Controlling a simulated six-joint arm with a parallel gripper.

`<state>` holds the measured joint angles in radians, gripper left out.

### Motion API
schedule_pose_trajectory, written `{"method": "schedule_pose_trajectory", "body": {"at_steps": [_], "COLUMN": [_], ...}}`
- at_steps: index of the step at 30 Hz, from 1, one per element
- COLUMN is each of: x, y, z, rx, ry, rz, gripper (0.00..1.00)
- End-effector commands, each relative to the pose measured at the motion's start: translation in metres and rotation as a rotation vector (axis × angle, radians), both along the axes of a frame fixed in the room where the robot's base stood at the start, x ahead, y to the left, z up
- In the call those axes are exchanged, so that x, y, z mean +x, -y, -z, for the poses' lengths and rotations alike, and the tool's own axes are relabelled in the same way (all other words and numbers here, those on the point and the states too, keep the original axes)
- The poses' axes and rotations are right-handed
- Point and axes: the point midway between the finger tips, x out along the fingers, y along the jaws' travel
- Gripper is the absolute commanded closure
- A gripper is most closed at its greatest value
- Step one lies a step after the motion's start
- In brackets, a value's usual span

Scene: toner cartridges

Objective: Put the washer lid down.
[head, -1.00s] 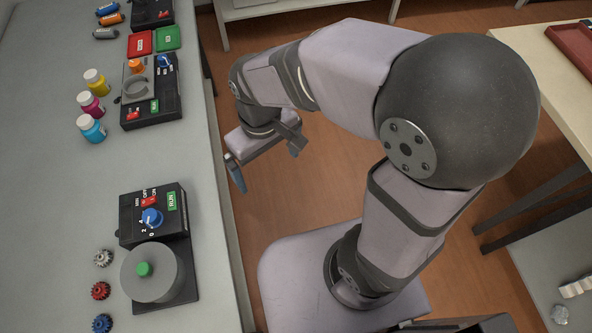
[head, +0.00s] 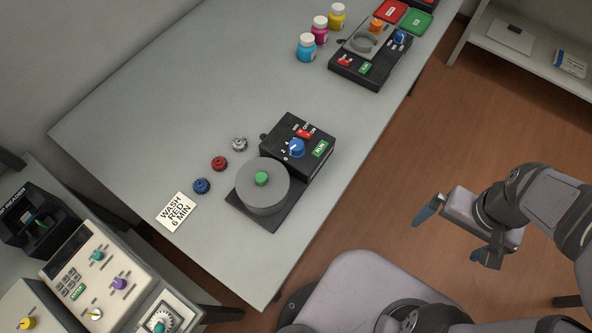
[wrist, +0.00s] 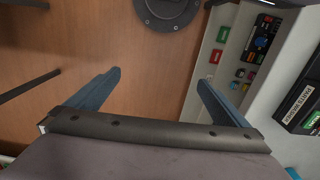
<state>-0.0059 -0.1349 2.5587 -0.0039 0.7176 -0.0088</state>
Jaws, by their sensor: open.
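The washer (head: 283,207) is a black unit on the grey table, with a blue dial, a red switch and a green RUN button. Its round grey lid (head: 277,190) with a green knob (head: 262,179) sits flat on the drum in the head view. I cannot tell any gap beneath it. My gripper (head: 458,236) is open and empty over the floor, to the right of the table and well apart from the lid. Its two blue-grey fingers are spread wide in the wrist view (wrist: 160,82).
White, red (head: 219,163) and blue gears lie left of the washer. A card (head: 176,212) reads "WASH RED 6 MIN". Several toner bottles (head: 320,30) and a second black unit (head: 370,62) stand farther back. A cream control panel (head: 95,270) is at lower left.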

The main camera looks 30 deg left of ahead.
Motion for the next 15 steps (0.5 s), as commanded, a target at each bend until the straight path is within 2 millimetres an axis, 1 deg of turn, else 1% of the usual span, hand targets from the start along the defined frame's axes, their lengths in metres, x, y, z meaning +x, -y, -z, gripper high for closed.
{"method": "schedule_pose_trajectory", "body": {"at_steps": [2, 5, 8, 11, 12, 14, 15], "x": [0.002, 0.007, 0.013, 0.02, 0.022, 0.024, 0.025], "y": [-0.004, -0.015, -0.033, -0.059, -0.072, -0.092, -0.106], "z": [-0.003, -0.008, -0.015, -0.024, -0.027, -0.033, -0.036], "rx": [-0.005, -0.019, -0.042, -0.073, -0.088, -0.111, -0.127], "ry": [-0.001, -0.002, -0.004, -0.006, -0.006, -0.006, -0.006], "rz": [-0.046, -0.166, -0.361, -0.62, -0.737, -0.917, -1.035], "gripper": [0.0, 0.0, 0.0, 0.0, 0.0, 0.0, 0.0]}}
